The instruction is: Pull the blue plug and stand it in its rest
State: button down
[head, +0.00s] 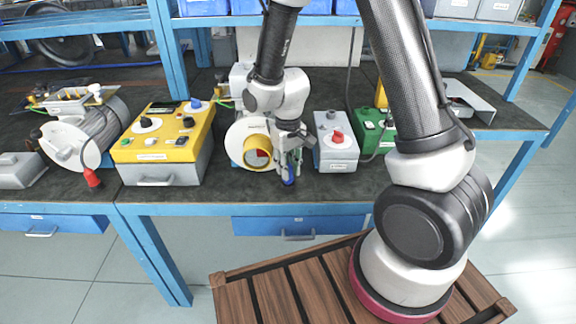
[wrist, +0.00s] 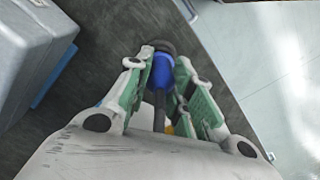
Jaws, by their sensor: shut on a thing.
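The blue plug (head: 288,176) shows just below my gripper (head: 291,160), near the front edge of the bench, in front of the blower with the yellow ring (head: 250,158). In the wrist view the blue plug (wrist: 163,72) sits between the green-padded fingers of my gripper (wrist: 164,78), which are shut on it. A dark cable or stem runs from it toward the palm, and a dark round end shows beyond it. I cannot make out the plug's rest in either view, and I cannot tell whether the plug touches anything else.
A grey box with a red knob (head: 337,140) stands close to the right of my gripper, with a green box (head: 371,132) beyond. A yellow control box (head: 165,138) and a motor (head: 83,135) stand at left. The bench's blue front edge (head: 200,210) runs below.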

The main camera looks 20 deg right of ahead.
jog(key=shift+f, duration=0.65)
jog(key=c, duration=1.2)
grip_release()
jog(key=shift+o, duration=0.2)
notch_tip(320, 180, up, 12)
